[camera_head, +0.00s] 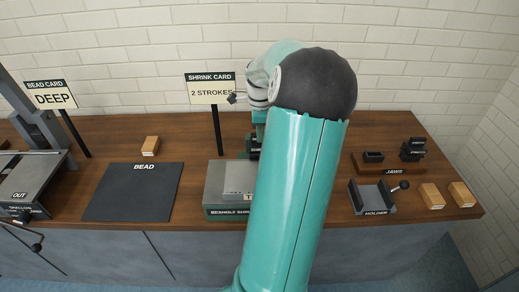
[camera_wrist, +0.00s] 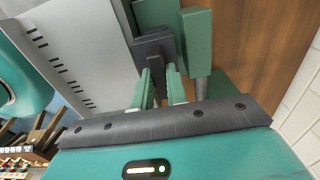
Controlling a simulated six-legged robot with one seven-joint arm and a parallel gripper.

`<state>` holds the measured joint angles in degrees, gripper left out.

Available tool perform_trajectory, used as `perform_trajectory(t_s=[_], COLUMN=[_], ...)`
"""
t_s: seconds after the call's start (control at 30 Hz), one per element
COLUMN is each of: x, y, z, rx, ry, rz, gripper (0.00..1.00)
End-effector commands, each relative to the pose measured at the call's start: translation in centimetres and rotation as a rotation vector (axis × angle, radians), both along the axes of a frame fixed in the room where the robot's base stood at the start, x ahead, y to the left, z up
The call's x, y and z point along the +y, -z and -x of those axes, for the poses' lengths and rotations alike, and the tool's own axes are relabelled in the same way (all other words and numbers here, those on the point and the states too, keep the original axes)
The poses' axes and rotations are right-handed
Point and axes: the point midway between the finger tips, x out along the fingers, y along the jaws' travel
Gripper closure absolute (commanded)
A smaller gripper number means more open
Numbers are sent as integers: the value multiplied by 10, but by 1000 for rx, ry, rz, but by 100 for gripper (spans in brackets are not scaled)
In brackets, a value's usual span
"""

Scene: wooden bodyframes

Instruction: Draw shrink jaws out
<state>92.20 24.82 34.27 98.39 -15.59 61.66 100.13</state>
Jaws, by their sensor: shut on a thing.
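The shrinker (camera_head: 222,193), a grey and green machine, stands at the middle of the bench, partly hidden behind my arm. In the wrist view its green post (camera_wrist: 196,42) rises beside a dark jaw block (camera_wrist: 153,46). My gripper (camera_wrist: 160,75) is shut on this dark block, which sits close against the green parts; I cannot tell whether it is seated or free. My gripper is hidden behind my arm in the head view. The shrink card (camera_head: 210,91) reads "2 STROKES". A wooden jaws rack (camera_head: 365,170) at the right bears dark blocks.
A grey holder (camera_head: 376,199) with a lever stands in front of the rack, beside two small wooden blocks (camera_head: 432,195). A black bead mat (camera_head: 133,195), another wooden block (camera_head: 150,145) and the bead card (camera_head: 52,97), reading "DEEP", are at the left. Another machine (camera_head: 30,185) stands far left.

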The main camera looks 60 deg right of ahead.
Motion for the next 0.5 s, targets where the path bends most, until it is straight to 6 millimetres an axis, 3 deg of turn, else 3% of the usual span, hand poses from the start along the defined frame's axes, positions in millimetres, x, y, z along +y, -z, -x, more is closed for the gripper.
perform_trajectory(t_s=[0.5], x=[-1], y=[-22], z=[-1], rx=[-1], ry=[0], rz=[4], gripper=[100])
